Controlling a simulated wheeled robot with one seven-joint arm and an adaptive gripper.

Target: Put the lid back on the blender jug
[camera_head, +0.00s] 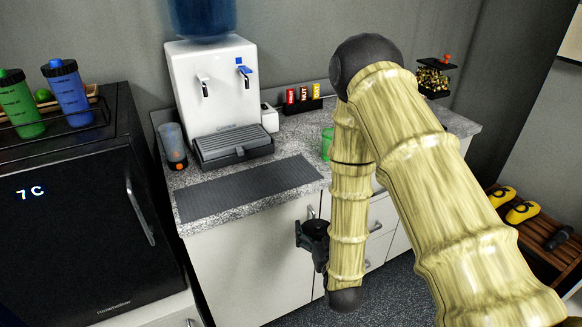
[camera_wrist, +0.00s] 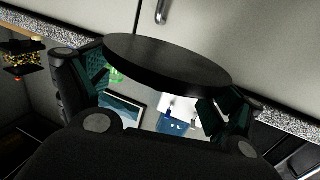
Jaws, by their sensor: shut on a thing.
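My gripper (camera_head: 312,238) hangs in front of the white cabinet, below the counter's front edge. In the wrist view my gripper (camera_wrist: 158,100) is shut on a round, flat black lid (camera_wrist: 165,64), with one finger at each side of it. A green, see-through vessel (camera_head: 327,143) stands on the counter behind my arm and is mostly hidden; it may be the blender jug, but I cannot tell. A bit of green also shows behind the left finger in the wrist view.
The speckled counter (camera_head: 205,230) carries a white water dispenser (camera_head: 212,85), a clear cup with a dark base (camera_head: 173,147), a dark mat (camera_head: 250,187) and a small rack of coloured packets (camera_head: 303,98). A black fridge (camera_head: 85,215) stands left, with bottles on top. The mat is bare.

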